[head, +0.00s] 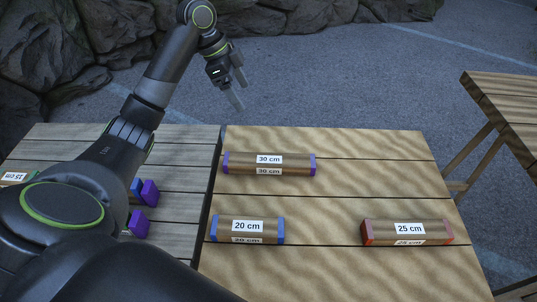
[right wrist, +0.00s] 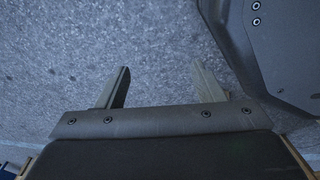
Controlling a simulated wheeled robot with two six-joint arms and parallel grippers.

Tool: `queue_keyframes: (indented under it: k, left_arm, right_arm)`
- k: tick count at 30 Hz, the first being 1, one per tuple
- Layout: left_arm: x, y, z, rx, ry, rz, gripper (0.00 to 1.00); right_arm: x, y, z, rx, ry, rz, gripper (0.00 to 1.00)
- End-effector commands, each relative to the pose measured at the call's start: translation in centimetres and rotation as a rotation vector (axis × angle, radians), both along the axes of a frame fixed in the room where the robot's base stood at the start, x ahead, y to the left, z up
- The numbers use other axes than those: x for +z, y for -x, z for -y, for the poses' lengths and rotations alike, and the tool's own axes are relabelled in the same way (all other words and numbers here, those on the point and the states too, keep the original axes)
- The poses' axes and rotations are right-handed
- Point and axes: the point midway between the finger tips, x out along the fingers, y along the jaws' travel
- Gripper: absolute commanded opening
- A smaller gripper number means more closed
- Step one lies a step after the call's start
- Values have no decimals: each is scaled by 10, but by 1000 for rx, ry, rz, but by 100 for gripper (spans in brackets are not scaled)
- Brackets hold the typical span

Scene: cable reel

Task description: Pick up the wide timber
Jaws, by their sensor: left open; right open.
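Three labelled timbers lie apart on the right wooden table (head: 330,215). The 30 cm timber (head: 290,163) has purple ends and lies at the back. The 20 cm timber (head: 223,229) has blue ends and lies at the front left. The 25 cm timber (head: 378,232) has orange-red ends and lies at the front right. Which one is called wide is not marked. My left gripper (head: 239,93) is open and empty, above and beyond the table's back edge. My right gripper (right wrist: 160,67) is open and empty over grey ground in the right wrist view; the head view does not show it.
A left table (head: 185,150) adjoins with a narrow gap. On it, a 15 cm timber (head: 14,177) and purple-ended pieces (head: 149,192) are partly hidden by my left arm. Another table (head: 510,110) stands at the right. Rocks (head: 120,30) line the back left. The right table's middle is clear.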

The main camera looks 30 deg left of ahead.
Motion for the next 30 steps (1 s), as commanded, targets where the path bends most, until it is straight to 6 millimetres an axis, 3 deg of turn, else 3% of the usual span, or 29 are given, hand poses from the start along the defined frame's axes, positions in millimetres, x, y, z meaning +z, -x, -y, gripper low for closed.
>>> queue_keyframes:
  k: [11, 20, 30]
  left_arm:
    - [-18, 0, 0, 0, 0, 0, 80]
    - [-43, 0, 0, 0, 0, 0, 80]
    - [-88, 0, 0, 0, 0, 0, 80]
  right_arm:
    - [0, -22, -5, -17, -11, 1, 62]
    - [10, -53, -12, -37, -29, 3, 62]
    - [57, -91, -28, -69, -74, 0, 62]
